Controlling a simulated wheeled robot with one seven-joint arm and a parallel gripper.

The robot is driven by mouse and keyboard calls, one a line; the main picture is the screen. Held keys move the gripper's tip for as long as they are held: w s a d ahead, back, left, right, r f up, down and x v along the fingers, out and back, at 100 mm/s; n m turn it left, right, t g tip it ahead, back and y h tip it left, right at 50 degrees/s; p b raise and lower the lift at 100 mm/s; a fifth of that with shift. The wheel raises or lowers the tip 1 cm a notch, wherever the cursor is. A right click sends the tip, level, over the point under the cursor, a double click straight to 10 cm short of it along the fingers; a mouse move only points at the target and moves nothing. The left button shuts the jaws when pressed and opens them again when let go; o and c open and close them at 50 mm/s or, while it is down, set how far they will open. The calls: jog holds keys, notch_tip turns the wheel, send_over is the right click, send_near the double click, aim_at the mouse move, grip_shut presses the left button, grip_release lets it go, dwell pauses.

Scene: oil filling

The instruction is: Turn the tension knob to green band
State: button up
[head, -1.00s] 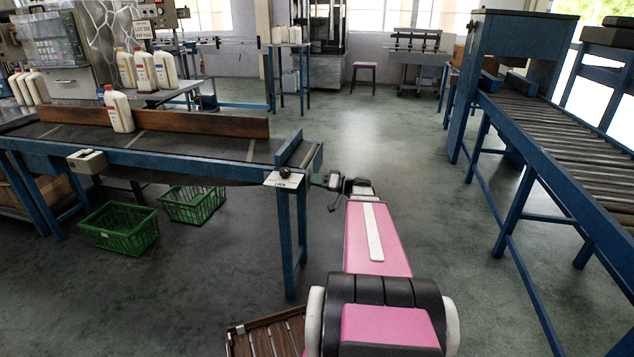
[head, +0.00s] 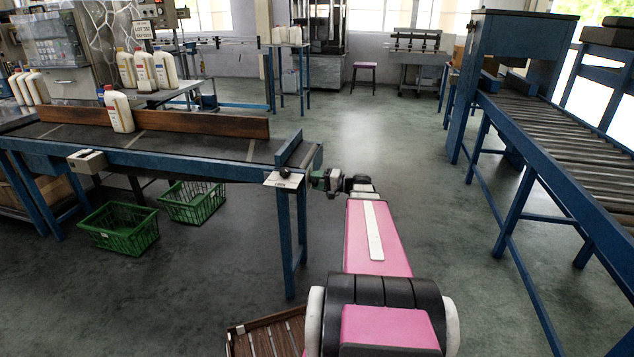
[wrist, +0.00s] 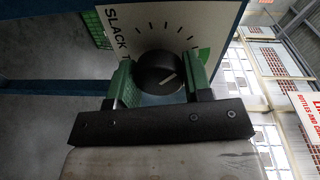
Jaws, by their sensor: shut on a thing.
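The tension knob (wrist: 160,72) is a round black knob with a white pointer line. It sits on a white dial plate (wrist: 118,25) printed "SLACK" with tick marks. A green patch (wrist: 204,55) on the dial shows beside the right finger, which partly hides the dial there. The pointer line slants up and right in the wrist view, towards that side. My gripper (wrist: 159,82) has its green fingers shut on the knob, one on each side. In the head view the knob (head: 285,172) and plate (head: 283,181) are at the conveyor's right end, with my gripper (head: 314,178) beside them.
The conveyor (head: 200,144) carries a white bottle (head: 118,112) by a brown guide rail (head: 220,125). Green crates (head: 120,228) stand on the floor beneath. A roller conveyor (head: 570,150) stands at right, with open floor between.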

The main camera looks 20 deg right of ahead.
jog(key=m, duration=0.4)
jog(key=shift+g, duration=0.4)
jog(key=m, duration=0.4)
jog(key=shift+f+m, duration=0.1)
jog(key=shift+m, duration=0.2)
jog(key=o, duration=0.9)
jog(key=v, duration=1.1)
jog(key=shift+w, duration=0.15)
jog(key=shift+d, duration=0.1)
